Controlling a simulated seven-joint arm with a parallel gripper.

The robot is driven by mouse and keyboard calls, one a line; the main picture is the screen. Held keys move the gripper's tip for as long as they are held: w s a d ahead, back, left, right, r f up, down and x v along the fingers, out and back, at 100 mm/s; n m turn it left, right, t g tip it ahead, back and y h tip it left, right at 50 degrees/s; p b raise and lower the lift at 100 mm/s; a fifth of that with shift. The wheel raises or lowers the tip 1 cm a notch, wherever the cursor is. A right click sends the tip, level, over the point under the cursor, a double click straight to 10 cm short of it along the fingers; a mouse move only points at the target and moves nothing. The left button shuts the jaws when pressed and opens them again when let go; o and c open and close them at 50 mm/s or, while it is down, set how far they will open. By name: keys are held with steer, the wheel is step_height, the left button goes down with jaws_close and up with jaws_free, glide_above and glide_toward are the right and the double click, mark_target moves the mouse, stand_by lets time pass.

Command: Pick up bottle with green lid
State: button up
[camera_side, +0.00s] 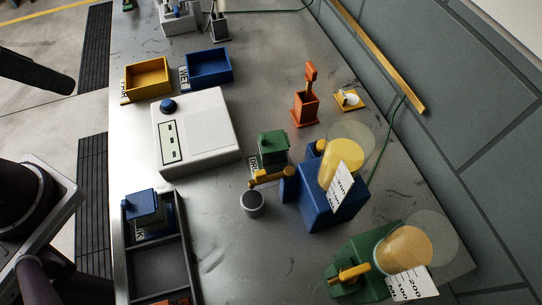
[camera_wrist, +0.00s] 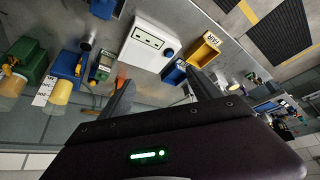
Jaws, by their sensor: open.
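The bottle with the green lid (camera_side: 272,147) stands upright on the grey bench, just left of the blue tank. It has a label at its front and a squarish dark green top. It also shows small in the wrist view (camera_wrist: 102,64), left of my fingers. My gripper (camera_wrist: 160,78) is open and empty in the wrist view, its two dark fingers apart above the bench and well away from the bottle. The fingers do not show in the side view.
A blue tank (camera_side: 325,205) and a green tank (camera_side: 345,262) with yellow domes stand to the right. A grey cup (camera_side: 252,203), white box (camera_side: 200,138), blue-lidded bottle (camera_side: 143,205) in a dark tray (camera_side: 160,272), orange holder (camera_side: 305,108), yellow bin (camera_side: 147,78) and blue bin (camera_side: 208,68) surround the bottle.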

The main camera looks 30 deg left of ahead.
steer(key=w+d+m+g, duration=0.1)
steer(key=w+d+m, duration=0.1)
steer(key=w+m, duration=0.3)
steer(key=m+g, duration=0.5)
steer(key=m, duration=1.8)
glide_toward(273, 152)
steer(key=f, duration=0.2)
steer(key=w+a+f, duration=0.1)
steer(key=f, duration=0.1)
steer(key=w+f, duration=0.1)
steer(key=f, duration=0.1)
steer(key=shift+w+a+f, duration=0.15)
steer(key=shift+a+f, duration=0.05)
steer(key=shift+f, duration=0.05)
steer(key=f, duration=0.7)
steer(key=shift+s+d+f, duration=0.15)
steer(key=shift+s+f, duration=0.05)
steer(key=shift+f, duration=0.15)
steer(key=shift+r, duration=0.1)
jaws_close()
